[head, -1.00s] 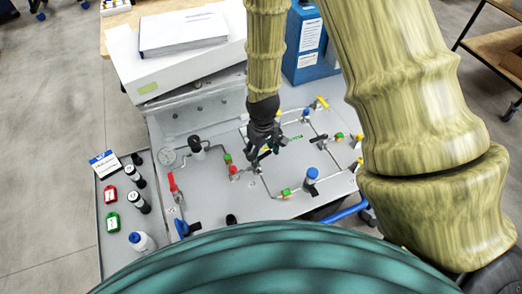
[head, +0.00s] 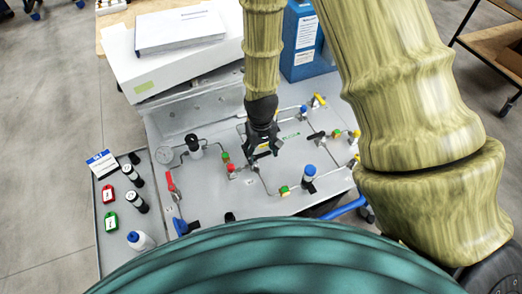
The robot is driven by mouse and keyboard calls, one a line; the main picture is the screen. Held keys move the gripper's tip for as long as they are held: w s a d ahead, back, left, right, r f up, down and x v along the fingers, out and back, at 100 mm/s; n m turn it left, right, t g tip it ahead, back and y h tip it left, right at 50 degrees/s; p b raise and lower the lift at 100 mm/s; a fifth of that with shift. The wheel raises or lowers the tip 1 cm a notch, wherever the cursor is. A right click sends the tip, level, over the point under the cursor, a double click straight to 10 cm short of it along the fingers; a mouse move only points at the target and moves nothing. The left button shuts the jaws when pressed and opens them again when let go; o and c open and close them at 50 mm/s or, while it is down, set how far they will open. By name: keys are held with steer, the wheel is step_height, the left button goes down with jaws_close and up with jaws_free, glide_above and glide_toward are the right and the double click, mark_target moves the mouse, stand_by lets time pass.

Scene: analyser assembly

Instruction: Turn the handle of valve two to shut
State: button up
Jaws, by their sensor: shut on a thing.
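The light grey analyser panel (head: 215,207) carries thin tubing, gauges and several valves. My gripper (head: 257,160) points down over the middle of the panel, among the tubing. Its fingers are shut on a small valve handle, which they mostly hide. I cannot read its label or tell its exact angle. A red-and-green fitting (head: 229,165) sits just left of the gripper. A black lever handle (head: 316,136) stands to its right, and a yellow handle (head: 319,100) is at the panel's far right.
A red lever (head: 171,182) and a blue handle (head: 183,228) are on the panel's left. A blue-capped cylinder (head: 309,176) stands right of the gripper. A side tray (head: 110,251) holds tags and bottles. A white box (head: 165,70) and blue container (head: 301,45) are behind.

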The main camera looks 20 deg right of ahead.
mark_target(261, 155)
steer(key=o, duration=1)
steer(key=shift+r, duration=0.1)
steer(key=shift+r, duration=5.9)
steer(key=shift+a, duration=0.1)
